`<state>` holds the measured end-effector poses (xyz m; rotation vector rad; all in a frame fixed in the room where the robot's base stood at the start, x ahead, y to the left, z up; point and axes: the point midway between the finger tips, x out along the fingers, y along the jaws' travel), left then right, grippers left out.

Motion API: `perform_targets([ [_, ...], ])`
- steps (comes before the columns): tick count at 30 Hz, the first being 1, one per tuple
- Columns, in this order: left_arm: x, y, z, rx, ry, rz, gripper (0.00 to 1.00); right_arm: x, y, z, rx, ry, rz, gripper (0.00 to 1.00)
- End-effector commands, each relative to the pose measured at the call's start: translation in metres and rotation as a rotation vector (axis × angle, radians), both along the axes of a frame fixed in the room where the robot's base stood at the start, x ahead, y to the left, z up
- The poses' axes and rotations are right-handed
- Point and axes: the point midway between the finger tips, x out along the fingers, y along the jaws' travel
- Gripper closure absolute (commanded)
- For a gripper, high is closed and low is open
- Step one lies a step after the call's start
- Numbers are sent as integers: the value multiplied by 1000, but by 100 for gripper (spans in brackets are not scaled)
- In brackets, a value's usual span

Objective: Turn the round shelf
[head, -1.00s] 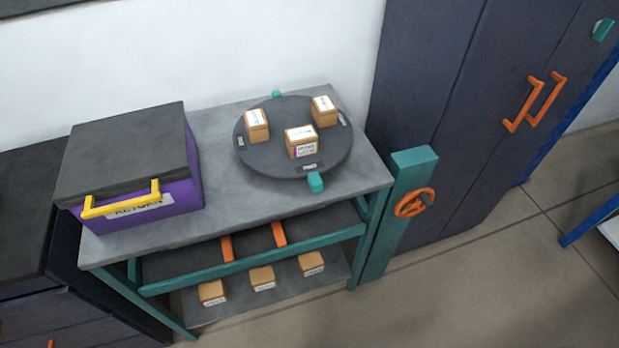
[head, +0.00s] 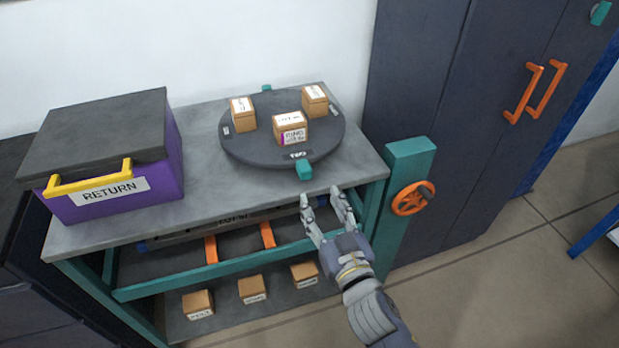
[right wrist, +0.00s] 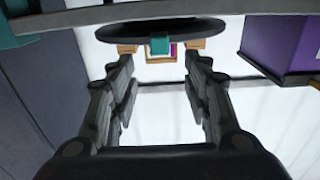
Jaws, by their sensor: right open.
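The round shelf (head: 262,157) is a dark disc on the grey table top, with three small labelled boxes standing on it. A teal tab (head: 304,170) sticks out of its front rim and another teal tab (head: 266,88) shows at its back. My right gripper (head: 327,198) is open and empty, just in front of and below the front tab, apart from it. In the right wrist view the front tab (right wrist: 160,44) and the round shelf's rim (right wrist: 185,27) show beyond and between the open fingers. My left gripper is not in view.
A purple RETURN box (head: 150,195) with a dark lid and yellow handle stands left on the table (head: 190,216). A teal post (head: 408,160) with an orange handwheel (head: 413,198) stands right. Several boxes sit on the lower shelf. Dark cabinets (head: 450,120) stand behind right.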

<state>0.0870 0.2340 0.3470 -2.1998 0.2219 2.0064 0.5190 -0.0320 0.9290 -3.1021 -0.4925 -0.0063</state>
Motion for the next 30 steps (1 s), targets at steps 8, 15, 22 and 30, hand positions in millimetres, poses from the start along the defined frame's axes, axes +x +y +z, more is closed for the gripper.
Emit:
perform_targets([
  [8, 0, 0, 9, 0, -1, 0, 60, 43, 13, 2, -1, 0, -1, 55],
  [15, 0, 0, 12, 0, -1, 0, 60, 80, 26, 1, -1, 2, -1, 55],
  [22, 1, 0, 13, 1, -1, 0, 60, 96, 31, -1, -1, 3, -1, 55],
  [30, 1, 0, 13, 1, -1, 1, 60, 98, 32, -1, -1, 3, -1, 55],
])
